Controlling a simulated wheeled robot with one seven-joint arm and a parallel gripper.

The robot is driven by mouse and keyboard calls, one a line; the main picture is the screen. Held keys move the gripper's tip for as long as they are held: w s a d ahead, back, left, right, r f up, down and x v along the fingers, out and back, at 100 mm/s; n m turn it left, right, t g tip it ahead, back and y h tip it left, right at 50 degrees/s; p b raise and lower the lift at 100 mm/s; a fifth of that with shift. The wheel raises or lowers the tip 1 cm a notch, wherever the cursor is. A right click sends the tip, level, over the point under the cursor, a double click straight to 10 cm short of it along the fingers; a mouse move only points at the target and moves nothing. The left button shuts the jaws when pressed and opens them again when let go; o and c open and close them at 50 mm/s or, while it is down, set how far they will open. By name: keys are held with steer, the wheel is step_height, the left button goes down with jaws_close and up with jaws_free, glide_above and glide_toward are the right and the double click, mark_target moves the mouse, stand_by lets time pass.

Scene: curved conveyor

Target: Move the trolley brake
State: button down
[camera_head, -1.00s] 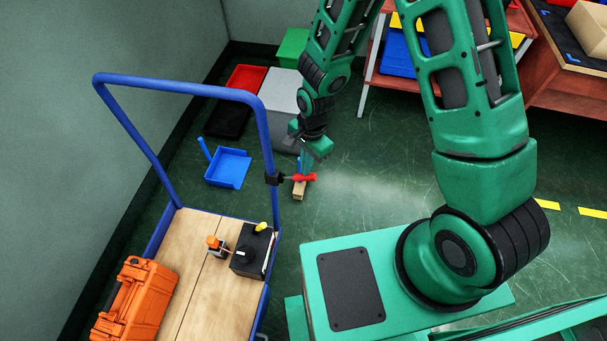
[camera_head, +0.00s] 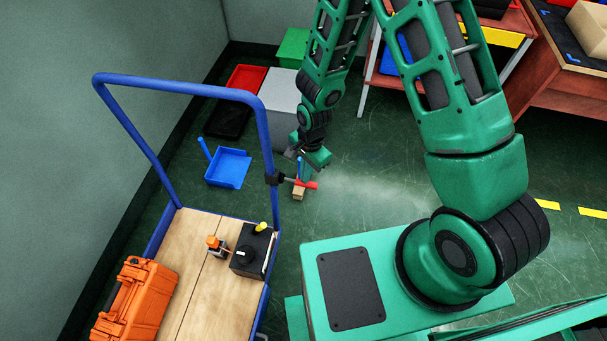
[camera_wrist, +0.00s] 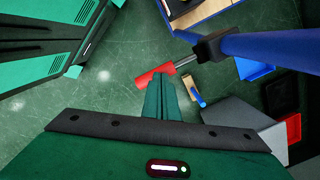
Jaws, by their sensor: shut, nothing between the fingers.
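The trolley brake is a red-ended lever (camera_head: 306,184) on a black clamp (camera_head: 272,178) at the right post of the blue trolley handle (camera_head: 180,84). In the wrist view the red grip (camera_wrist: 152,75) sits at the end of a grey rod, with the clamp (camera_wrist: 213,47) behind it. My gripper (camera_head: 304,176) is shut and empty, right above the red grip. In the wrist view its closed fingers (camera_wrist: 161,80) end at the grip, overlapping its right part. They look to be touching, but I cannot be certain.
The trolley's wooden deck (camera_head: 190,285) holds an orange case (camera_head: 138,300) and a black box (camera_head: 252,252). A blue dustpan (camera_head: 228,168), grey box (camera_head: 284,95) and red bin (camera_head: 246,78) stand behind.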

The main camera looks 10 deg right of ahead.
steer(key=shift+f, duration=0.2)
stand_by(0.3)
steer(key=d, duration=0.1)
steer(key=w+d+r, duration=0.1)
steer(key=shift+w+d, duration=0.3)
steer(key=shift+r, duration=0.1)
step_height(320, 180, up, 11)
steer(key=shift+w+d+f, duration=0.2)
steer(key=shift+w+d, duration=0.1)
steer(key=shift+d, duration=0.15)
stand_by(0.6)
